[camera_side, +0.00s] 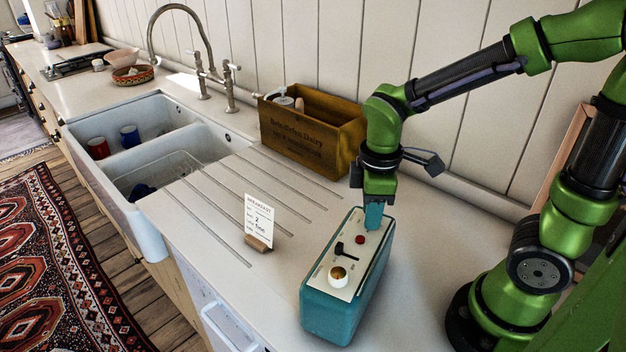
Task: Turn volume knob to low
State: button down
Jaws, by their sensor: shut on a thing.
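A teal box (337,307) stands on the counter with a cream control panel (355,242) on its sloping top. The panel carries a round white knob with a brass-coloured centre (338,276) at the near end, a black lever (347,251) and a red button (360,239). The panel's lettering is too small to read. My gripper (374,215) points down at the panel's far end, beyond the red button. It is shut on a small part there, which its fingers hide. I cannot tell which control that is or where it points.
A small card in a wooden holder (258,244) stands left of the box. A wooden crate (309,142) stands behind, near the wall. A white double sink (150,130) with a tall tap (198,62) lies at left. The counter right of the box is clear.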

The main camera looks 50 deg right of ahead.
dwell(0.3)
jog(key=c, duration=0.9)
grip_release()
jog(key=shift+r, duration=0.1)
jog(key=r, duration=1.6)
jog(key=shift+s+a+r, duration=0.25)
jog(key=shift+a+r, duration=0.1)
